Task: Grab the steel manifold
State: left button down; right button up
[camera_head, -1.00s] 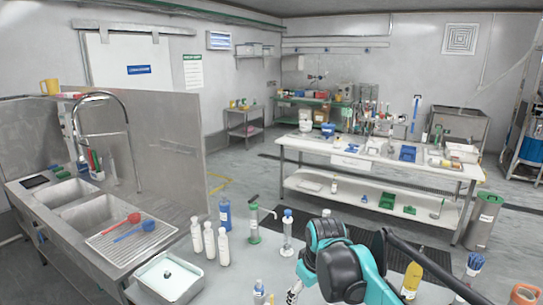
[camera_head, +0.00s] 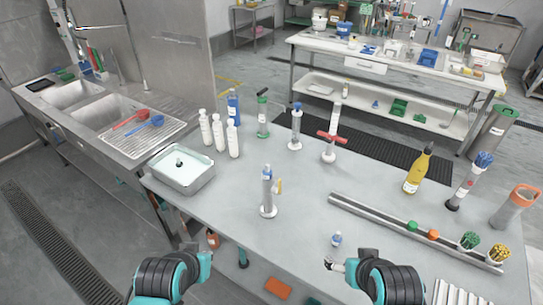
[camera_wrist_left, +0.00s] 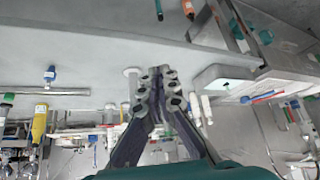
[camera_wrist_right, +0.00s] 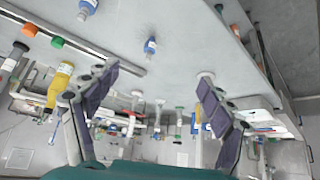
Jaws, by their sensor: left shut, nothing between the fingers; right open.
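The long grey metal rail (camera_head: 400,225) on the right of the near table best fits the steel manifold, though I cannot be sure. It also shows in the left wrist view (camera_wrist_left: 50,91) and the right wrist view (camera_wrist_right: 84,42). My right gripper (camera_wrist_right: 157,84) is open and empty; in the head view its tip (camera_head: 334,264) is at the table's front edge, left of the rail. My left gripper (camera_wrist_left: 158,76) is shut and empty in its wrist view.
An upright metal cylinder (camera_head: 268,190) stands mid-table. A small blue-capped bottle (camera_head: 337,239) sits near the front. A yellow bottle (camera_head: 418,170) and an orange-topped container (camera_head: 514,206) stand around the rail. The table's front middle is mostly clear.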

aim_at(267, 212)
jog(key=z, duration=0.5)
jog(key=j+z, duration=0.2)
jog(key=z, duration=0.3)
jog(key=j+z, duration=0.1)
jog(key=z, duration=0.4)
jog(key=j, duration=1.6)
